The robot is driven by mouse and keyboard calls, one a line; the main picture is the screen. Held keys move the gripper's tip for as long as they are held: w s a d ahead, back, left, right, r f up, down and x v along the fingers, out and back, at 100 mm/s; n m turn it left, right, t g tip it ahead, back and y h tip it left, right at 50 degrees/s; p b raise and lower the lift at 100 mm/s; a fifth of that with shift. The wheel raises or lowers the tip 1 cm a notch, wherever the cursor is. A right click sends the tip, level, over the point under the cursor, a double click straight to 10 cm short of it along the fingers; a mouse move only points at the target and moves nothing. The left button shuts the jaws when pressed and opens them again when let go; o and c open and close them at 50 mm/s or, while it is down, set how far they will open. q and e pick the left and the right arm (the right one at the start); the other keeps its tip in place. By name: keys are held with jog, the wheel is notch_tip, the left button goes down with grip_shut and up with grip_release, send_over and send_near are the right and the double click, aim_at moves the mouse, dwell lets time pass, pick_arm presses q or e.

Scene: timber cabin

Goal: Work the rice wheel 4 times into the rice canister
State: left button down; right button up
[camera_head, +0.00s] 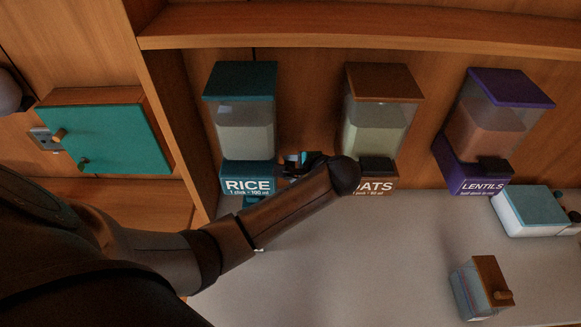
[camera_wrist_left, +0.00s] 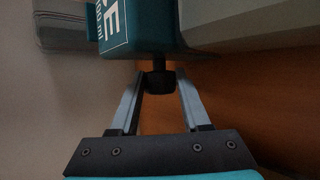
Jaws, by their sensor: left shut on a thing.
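The rice dispenser (camera_head: 247,135), with a teal lid, clear hopper and teal RICE base, stands against the back wall; its base also shows in the left wrist view (camera_wrist_left: 150,25). My left gripper (camera_head: 302,160) is at its right side, mostly hidden behind my arm in the head view. In the left wrist view the fingers (camera_wrist_left: 160,85) are shut on the dark rice wheel (camera_wrist_left: 158,78) at the dispenser's side. My right gripper is not in view.
The oats dispenser (camera_head: 378,122) and lentils dispenser (camera_head: 492,128) stand to the right. A teal-topped white box (camera_head: 537,211) and a brown-lidded jar (camera_head: 480,290) are on the counter (camera_head: 375,260). A teal cabinet door (camera_head: 105,138) is at left.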

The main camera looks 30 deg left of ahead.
pick_arm(q)
jog(key=shift+s+d+f+n+t+y, duration=0.15)
jog(key=shift+f+n+t+y, duration=0.15)
jog(key=shift+t+y, duration=0.35)
jog(key=shift+f+t+y+b, duration=0.15)
jog(key=shift+t+y+b, duration=0.35)
jog(key=shift+b, duration=0.3)
jog(key=t+y+b, duration=0.1)
jog(key=b, duration=0.2)
jog(key=n+t+y+b, duration=0.1)
jog(key=b, duration=0.1)
jog(key=f+n+t+y+b, duration=0.1)
jog(key=y+b, duration=0.1)
jog(key=b, duration=0.1)
jog(key=shift+s+t+b, duration=0.1)
jog(key=shift+t+b, duration=0.15)
jog(key=shift+b, duration=0.1)
jog(key=shift+r+n+t+y+b, duration=0.1)
jog(key=shift+n+t+y+b, duration=0.45)
jog(key=shift+b, duration=0.85)
jog(key=shift+c, duration=1.9)
grip_release()
jog(key=shift+r, duration=0.1)
